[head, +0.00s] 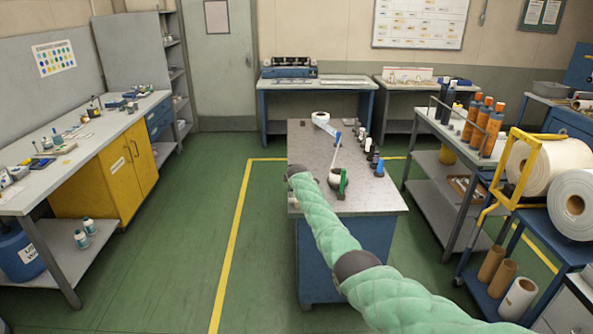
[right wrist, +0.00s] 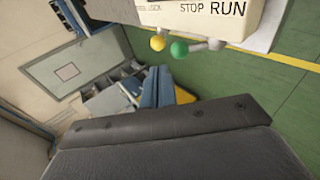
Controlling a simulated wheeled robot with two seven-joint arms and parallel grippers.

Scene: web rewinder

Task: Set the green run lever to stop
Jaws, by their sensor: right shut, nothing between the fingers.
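The green-knobbed lever (right wrist: 180,49) shows at the top of the right wrist view, below a pale panel (right wrist: 175,10) lettered STOP and RUN. Its grey stem (right wrist: 212,45) runs right from the knob, which lies below the left end of STOP. I cannot tell its setting for sure. A yellow knob (right wrist: 157,43) is just left of it. My right gripper (right wrist: 165,112) is shut and empty, its dark body filling the bottom of that view, apart from the knob. In the head view my green-sleeved right arm hides its tip, and the lever cannot be made out. My left gripper is not seen.
In the head view a grey-topped bench (head: 375,198) stands at the centre, with a white roll (head: 320,117) and small dark bottles. A cart with large rolls (head: 573,205) and a yellow frame is at the right. Green floor is clear at the left.

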